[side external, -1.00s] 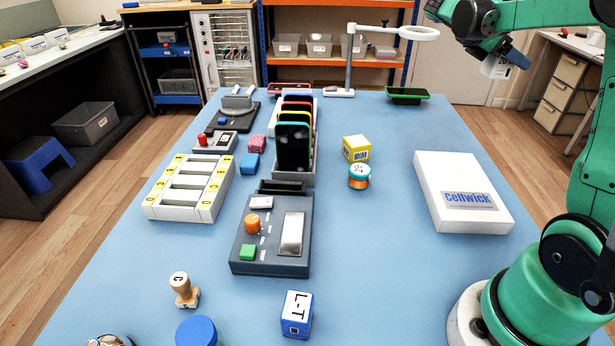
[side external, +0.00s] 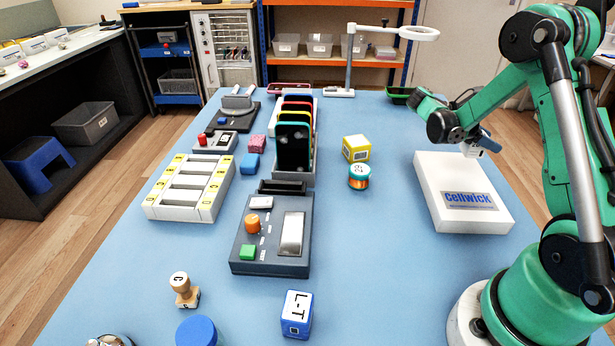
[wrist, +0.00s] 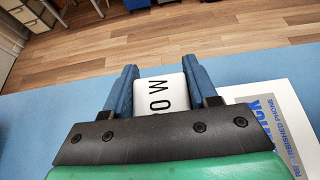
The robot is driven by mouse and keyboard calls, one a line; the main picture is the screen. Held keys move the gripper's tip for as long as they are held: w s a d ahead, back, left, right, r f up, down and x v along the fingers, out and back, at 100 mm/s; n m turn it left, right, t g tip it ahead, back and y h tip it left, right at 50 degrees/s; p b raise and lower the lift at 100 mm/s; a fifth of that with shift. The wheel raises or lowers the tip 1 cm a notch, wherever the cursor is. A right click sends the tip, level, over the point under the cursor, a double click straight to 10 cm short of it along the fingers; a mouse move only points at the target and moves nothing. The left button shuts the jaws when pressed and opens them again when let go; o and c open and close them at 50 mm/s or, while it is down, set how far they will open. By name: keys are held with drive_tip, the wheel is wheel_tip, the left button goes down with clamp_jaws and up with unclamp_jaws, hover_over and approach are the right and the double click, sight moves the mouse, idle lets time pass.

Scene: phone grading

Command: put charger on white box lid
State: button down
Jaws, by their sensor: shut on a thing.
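The white box lid (side external: 462,199) with the blue "Cellwick" label lies flat on the right side of the table. My gripper (side external: 478,147) is above the far right part of the lid, its blue fingers shut on the white charger (wrist: 160,98). The charger shows dark lettering in the wrist view, between the two fingers. In the side external view only a small part of the charger (side external: 478,152) shows under the fingers. It appears to be above the lid; the exact gap cannot be told. The lid's printed corner (wrist: 290,100) shows at the right of the wrist view.
A yellow cube (side external: 356,149) and a teal-orange spool (side external: 359,176) stand left of the lid. The rack of phones (side external: 294,145) is further left. A ring lamp (side external: 350,65) stands at the back. The table between spool and lid is clear.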

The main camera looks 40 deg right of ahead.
sight(480, 152)
drive_tip(key=shift+f, duration=1.65)
drive_tip(key=shift+c, duration=1.2)
unclamp_jaws()
drive_tip(key=shift+f, duration=0.1)
